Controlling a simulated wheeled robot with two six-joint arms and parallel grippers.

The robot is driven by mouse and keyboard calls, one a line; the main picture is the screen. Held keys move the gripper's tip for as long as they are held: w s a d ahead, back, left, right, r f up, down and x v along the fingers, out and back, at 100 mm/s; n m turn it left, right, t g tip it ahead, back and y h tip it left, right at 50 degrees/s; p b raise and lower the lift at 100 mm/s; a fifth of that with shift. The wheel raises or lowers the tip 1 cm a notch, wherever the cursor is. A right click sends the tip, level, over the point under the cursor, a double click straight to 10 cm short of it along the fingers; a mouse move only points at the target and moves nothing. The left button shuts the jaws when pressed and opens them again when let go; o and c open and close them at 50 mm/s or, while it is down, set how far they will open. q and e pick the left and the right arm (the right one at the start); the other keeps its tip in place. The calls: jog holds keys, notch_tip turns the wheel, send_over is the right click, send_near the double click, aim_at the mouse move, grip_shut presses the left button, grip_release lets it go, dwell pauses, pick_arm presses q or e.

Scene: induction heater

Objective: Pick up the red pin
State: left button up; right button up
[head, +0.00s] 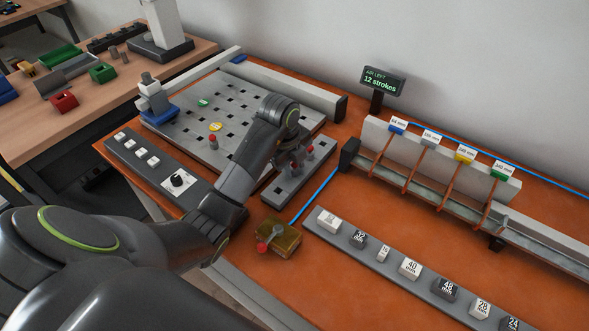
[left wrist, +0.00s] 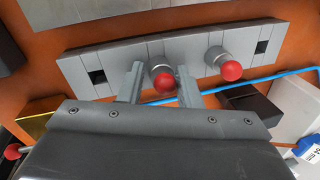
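Two pins with round red heads stand in a grey slotted rack (head: 284,190). In the left wrist view, one red pin (left wrist: 164,84) is between the two fingers of my left gripper (left wrist: 161,88). A small gap seems to show beside the pin, so the fingers look open around it, not closed on it. The other red pin (left wrist: 231,71) stands to the right, outside the fingers. In the head view my left gripper (head: 292,162) is low over the rack and partly hides the pins; the second pin (head: 310,151) shows behind it. My right gripper is not in view.
A brass box (head: 279,239) with a red knob sits in front of the rack, and a blue line runs beside it. A holed grey plate (head: 200,128) lies behind left. A strip of numbered blocks (head: 410,268) and a rail with coloured tags (head: 440,165) are at right.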

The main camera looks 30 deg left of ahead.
pick_arm(q)
grip_shut()
